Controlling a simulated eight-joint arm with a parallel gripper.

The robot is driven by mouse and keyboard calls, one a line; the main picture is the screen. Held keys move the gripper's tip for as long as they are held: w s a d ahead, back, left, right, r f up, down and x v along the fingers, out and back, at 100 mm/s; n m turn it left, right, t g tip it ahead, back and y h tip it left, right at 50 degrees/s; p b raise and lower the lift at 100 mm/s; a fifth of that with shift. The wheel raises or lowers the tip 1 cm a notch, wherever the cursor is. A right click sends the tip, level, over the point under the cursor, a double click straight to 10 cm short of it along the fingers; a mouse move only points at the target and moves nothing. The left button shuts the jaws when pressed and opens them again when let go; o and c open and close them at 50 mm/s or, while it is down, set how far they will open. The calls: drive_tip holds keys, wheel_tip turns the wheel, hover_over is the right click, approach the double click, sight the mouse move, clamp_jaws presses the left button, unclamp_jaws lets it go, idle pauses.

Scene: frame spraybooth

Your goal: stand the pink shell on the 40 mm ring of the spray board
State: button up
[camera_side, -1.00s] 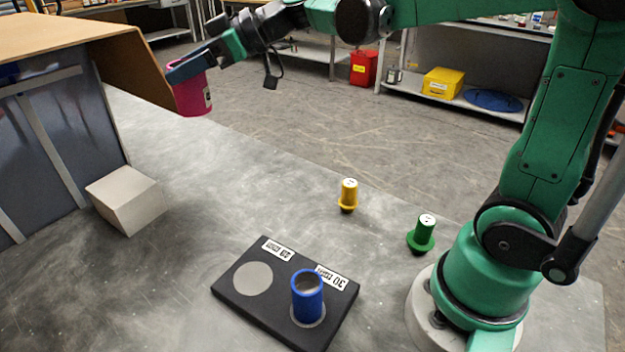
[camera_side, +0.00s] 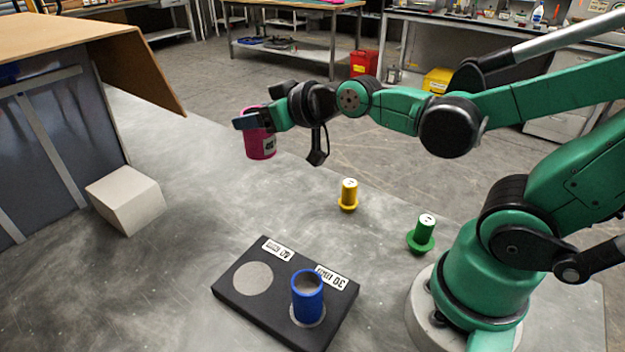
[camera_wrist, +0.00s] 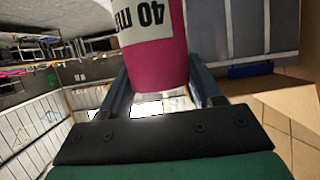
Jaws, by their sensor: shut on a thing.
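The pink shell (camera_side: 260,144) is held upright in my gripper (camera_side: 254,122), which is shut on it high above the table. In the wrist view the pink shell (camera_wrist: 158,70) sits between the two fingers and carries a white label reading 40. The black spray board (camera_side: 245,313) lies on the table in front. Its left grey ring (camera_side: 253,279), beside the label reading 40 (camera_side: 278,249), is bare. A blue shell (camera_side: 307,297) stands on its right ring, beside the label reading 30. My gripper is behind the board and well above it, apart from it.
A yellow plug (camera_side: 348,195) and a green plug (camera_side: 424,233) stand on the table right of centre. A pale block (camera_side: 126,200) sits at the left, next to the booth (camera_side: 60,130) with its brown flap. The table between block and board is clear.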

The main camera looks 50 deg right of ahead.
drive_tip(key=shift+s+a+f, duration=0.15)
drive_tip(key=shift+s+f, duration=0.2)
drive_tip(key=shift+f, duration=0.05)
drive_tip(key=s+a+f+m+g+h, duration=0.1)
drive_tip(key=s+a+f+m+h, duration=0.1)
drive_tip(key=a+f+m+h, duration=0.5)
drive_tip(key=s+a+r+m+g+h, duration=0.1)
drive_tip(key=s+a+m+g+h, duration=0.4)
drive_tip(key=m+g, duration=0.1)
drive_tip(key=shift+a+r+g+h, duration=0.15)
drive_tip(key=shift+r+g+h, duration=0.15)
drive_tip(key=shift+r, duration=0.05)
drive_tip(key=shift+f, duration=1.95)
drive_tip(key=shift+f, duration=0.9)
